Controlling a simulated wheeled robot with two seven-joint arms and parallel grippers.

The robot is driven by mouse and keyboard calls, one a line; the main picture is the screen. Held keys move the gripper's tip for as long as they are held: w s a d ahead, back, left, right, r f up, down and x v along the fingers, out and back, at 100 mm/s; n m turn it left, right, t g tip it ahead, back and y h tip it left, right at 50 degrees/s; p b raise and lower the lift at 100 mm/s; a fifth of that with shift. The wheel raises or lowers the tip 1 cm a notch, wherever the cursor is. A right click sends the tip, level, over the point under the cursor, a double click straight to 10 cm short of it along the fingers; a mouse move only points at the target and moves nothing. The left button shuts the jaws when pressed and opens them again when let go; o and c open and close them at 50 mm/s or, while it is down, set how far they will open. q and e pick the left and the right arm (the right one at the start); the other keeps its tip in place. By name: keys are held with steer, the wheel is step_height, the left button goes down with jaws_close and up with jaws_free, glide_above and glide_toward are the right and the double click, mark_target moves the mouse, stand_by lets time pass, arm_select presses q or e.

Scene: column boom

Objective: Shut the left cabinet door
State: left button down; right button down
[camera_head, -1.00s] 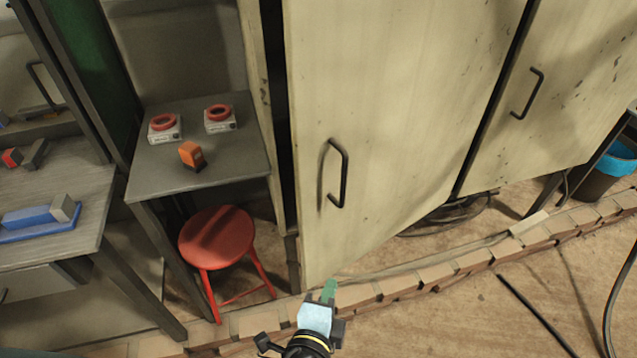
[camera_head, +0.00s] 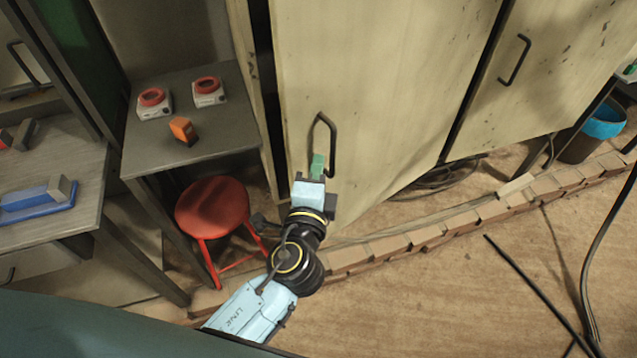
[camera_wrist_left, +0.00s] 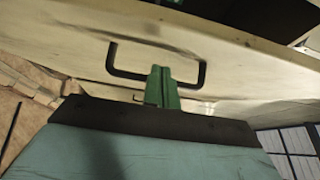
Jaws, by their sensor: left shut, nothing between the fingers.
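The left cabinet door (camera_head: 375,80) is a cream, worn panel standing ajar, with a dark gap along its left edge. Its black bar handle (camera_head: 333,145) is near that left edge. My left gripper (camera_head: 318,163) is in front of the door, at the handle's lower left. Its green fingers are shut and empty. In the left wrist view the green fingers (camera_wrist_left: 161,85) overlap the handle (camera_wrist_left: 197,75) and the door face behind it; I cannot tell whether they touch. My right gripper is not in view.
A red stool (camera_head: 212,207) stands left of my arm, below a grey table (camera_head: 190,145). A low brick edge (camera_head: 400,240) runs along the floor below the cabinet. The right cabinet door (camera_head: 560,70) has its own handle. A bin (camera_head: 590,135) and cables lie to the right.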

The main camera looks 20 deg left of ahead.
arm_select(q)
steer(key=shift+w+a, duration=0.7)
steer(key=shift+a, duration=0.3)
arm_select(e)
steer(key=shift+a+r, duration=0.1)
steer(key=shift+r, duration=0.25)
